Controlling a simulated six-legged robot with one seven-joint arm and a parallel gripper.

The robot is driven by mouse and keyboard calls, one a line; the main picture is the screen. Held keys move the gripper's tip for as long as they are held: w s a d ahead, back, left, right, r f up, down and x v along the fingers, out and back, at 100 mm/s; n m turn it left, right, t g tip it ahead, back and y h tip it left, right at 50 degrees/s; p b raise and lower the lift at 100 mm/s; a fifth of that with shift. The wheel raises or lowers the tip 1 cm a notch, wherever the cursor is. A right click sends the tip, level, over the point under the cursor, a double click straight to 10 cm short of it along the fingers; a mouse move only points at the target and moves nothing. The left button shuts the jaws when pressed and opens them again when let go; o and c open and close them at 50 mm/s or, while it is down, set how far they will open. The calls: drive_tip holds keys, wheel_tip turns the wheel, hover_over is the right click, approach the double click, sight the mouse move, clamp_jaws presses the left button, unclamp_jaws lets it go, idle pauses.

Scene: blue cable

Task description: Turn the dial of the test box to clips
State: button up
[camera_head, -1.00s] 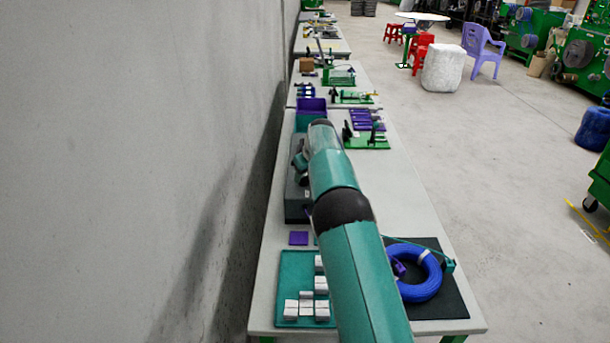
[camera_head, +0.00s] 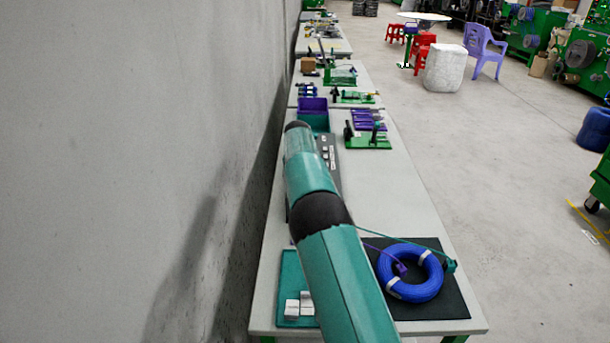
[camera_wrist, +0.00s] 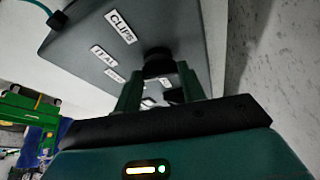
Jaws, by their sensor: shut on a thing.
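The test box is a dark grey case (camera_head: 334,180) on the table by the wall, partly hidden behind my arm in the head view. The wrist view shows its face (camera_wrist: 88,50) close up, with a white CLIPS label (camera_wrist: 121,27) and other white labels. The black dial (camera_wrist: 157,56) stands out from that face. My gripper (camera_wrist: 159,76) is shut on the dial, with a green finger on each side of it. The dial's pointer is hidden, so I cannot tell its setting. In the head view my gripper is hidden behind my arm.
A blue cable coil (camera_head: 386,284) lies on a black mat (camera_head: 452,304), with a purple clip (camera_head: 403,267) and a teal clip (camera_head: 451,266). A teal tray (camera_head: 289,268) with white blocks is at front left. The wall (camera_head: 150,170) runs close along the left.

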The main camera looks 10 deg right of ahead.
drive_tip(key=m+h, duration=0.1)
drive_tip(key=m, duration=0.1)
drive_tip(key=m+g, duration=0.1)
drive_tip(key=m, duration=0.2)
drive_tip(key=shift+w+a+m+h, duration=0.15)
drive_tip(key=shift+m+h, duration=0.15)
drive_tip(key=shift+h, duration=0.1)
drive_tip(key=shift+m+g, duration=0.3)
drive_tip(key=o, duration=1)
drive_tip(key=shift+r, duration=0.1)
drive_tip(key=v, duration=1.3)
drive_tip(key=shift+s+a+r, duration=0.1)
drive_tip(key=shift+s+r, duration=0.1)
drive_tip(key=shift+r, duration=0.1)
